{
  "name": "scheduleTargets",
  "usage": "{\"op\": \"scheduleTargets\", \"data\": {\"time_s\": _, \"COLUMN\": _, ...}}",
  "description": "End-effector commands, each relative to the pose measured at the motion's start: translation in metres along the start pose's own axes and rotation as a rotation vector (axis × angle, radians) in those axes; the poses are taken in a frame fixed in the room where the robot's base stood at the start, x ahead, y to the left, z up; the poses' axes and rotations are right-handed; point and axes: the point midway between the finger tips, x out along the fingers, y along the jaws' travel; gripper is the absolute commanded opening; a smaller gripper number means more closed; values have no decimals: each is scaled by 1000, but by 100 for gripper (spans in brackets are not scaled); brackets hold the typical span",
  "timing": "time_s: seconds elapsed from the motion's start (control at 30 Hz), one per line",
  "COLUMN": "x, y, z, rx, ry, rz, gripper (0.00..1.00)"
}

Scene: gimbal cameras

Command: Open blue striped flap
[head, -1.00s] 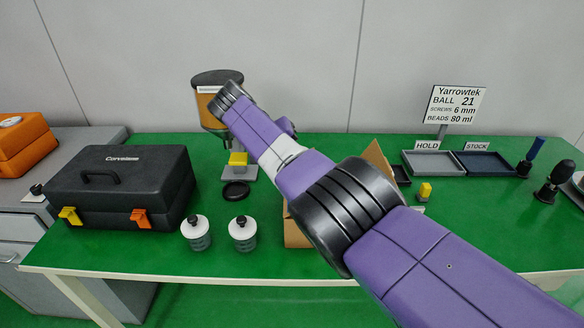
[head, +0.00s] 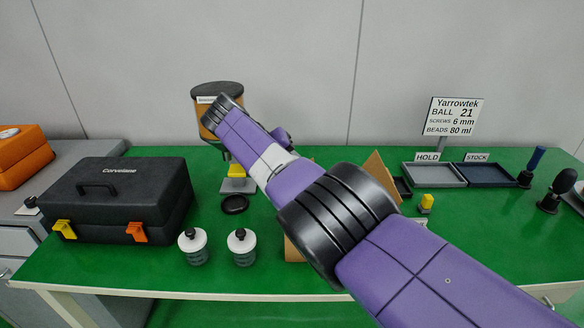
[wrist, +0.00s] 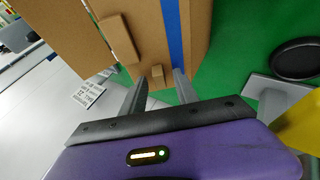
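In the wrist view a brown cardboard box fills the upper middle. A panel with a blue stripe (wrist: 173,30) running along it lies just beyond my gripper (wrist: 159,78). My gripper's two fingers are apart, with a small brown tab (wrist: 157,71) showing between their tips. I cannot tell whether the fingers touch it. A larger brown block (wrist: 117,38) sits on the neighbouring panel to the left. In the head view my arm hides most of the box (head: 292,248) and the gripper. One raised cardboard flap (head: 380,175) shows behind the arm.
Two trays (head: 434,176) (head: 490,176), a small yellow-topped item (head: 426,202) and dark-handled tools (head: 556,190) are at right.

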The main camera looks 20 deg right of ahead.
Motion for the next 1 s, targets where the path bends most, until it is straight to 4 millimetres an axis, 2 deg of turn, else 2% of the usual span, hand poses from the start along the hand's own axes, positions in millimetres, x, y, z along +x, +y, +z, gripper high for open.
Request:
{"op": "scheduleTargets", "data": {"time_s": 0.27, "x": -6, "y": 0, "z": 0, "rx": 0, "ry": 0, "rz": 0, "gripper": 36}}
{"op": "scheduleTargets", "data": {"time_s": 0.7, "x": -69, "y": -1, "z": 0, "rx": 0, "ry": 2, "rz": -1, "gripper": 36}}
{"op": "scheduleTargets", "data": {"time_s": 1.0, "x": -78, "y": 0, "z": 0, "rx": 0, "ry": 0, "rz": 0, "gripper": 36}}
